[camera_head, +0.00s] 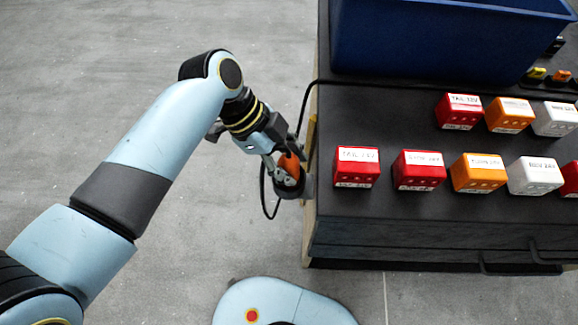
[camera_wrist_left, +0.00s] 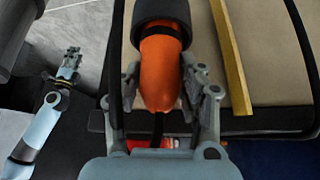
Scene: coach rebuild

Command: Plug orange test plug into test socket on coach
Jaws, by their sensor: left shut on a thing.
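The orange test plug (camera_head: 289,162) is at the left side of the bench, between the fingers of my left gripper (camera_head: 284,172). In the left wrist view the plug (camera_wrist_left: 160,75) lies between the two grey fingers, which are shut on it. Its far end sits in a dark round collar (camera_wrist_left: 161,10), and a black cable runs from its near end. The collar is beside the bench's side panel. A light blue arm with a small gripper (camera_wrist_left: 71,62), seemingly my right, shows at the left of the wrist view; its jaw state is unclear. I cannot make out the coach or test socket.
The dark bench (camera_head: 400,222) carries several labelled red, orange and white blocks, such as a red one (camera_head: 356,167). A blue bin (camera_head: 445,40) stands at its back. A black cable (camera_head: 303,105) loops over its left edge. Floor at left is clear.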

